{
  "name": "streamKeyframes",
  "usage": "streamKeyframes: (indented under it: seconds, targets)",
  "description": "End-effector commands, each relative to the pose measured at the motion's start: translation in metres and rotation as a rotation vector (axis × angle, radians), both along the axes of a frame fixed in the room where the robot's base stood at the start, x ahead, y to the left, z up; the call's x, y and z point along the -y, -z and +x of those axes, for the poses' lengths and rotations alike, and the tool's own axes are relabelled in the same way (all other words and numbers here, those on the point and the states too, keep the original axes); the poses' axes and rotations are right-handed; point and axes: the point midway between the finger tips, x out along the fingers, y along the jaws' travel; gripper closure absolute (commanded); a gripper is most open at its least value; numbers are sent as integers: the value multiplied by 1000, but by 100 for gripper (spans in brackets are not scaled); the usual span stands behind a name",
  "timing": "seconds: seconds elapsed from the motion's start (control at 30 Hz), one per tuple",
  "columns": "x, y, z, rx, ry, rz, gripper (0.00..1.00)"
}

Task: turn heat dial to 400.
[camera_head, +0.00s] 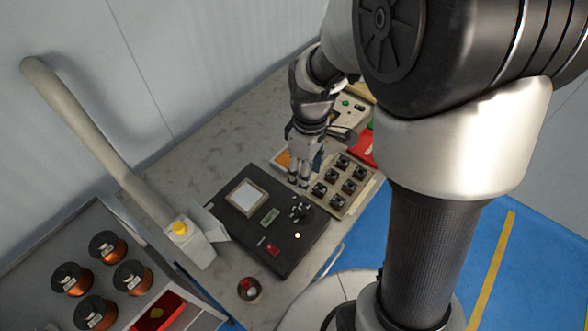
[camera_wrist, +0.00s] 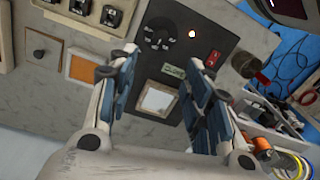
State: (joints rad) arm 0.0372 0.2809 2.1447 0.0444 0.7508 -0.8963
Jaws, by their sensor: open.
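The heat dial (camera_head: 301,210) looks like a small dark round knob with pale marks around it, on a black control box (camera_head: 225,212). In the wrist view the dial (camera_wrist: 160,34) shows near the top centre, beyond the fingertips. Its setting is too small to read. My gripper (camera_head: 299,182) hangs above the table near the box's upper right edge, beside the dial and apart from it. In the wrist view my gripper (camera_wrist: 160,65) has its two blue-padded fingers spread wide, with nothing between them.
The box also carries a pale square plate (camera_head: 246,197), a small green display (camera_head: 270,217), a lit lamp (camera_head: 297,235) and a red switch (camera_head: 272,249). A beige panel with several black switches (camera_head: 341,185) stands close on the right. Copper spools (camera_head: 108,247) sit at lower left.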

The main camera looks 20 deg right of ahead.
Motion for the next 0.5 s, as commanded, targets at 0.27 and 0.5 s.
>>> streamKeyframes:
  seconds: [0.27,0.5]
  targets:
    - [-2,58,-4,-6,1,0,54]
    - [-4,110,-6,-6,2,0,54]
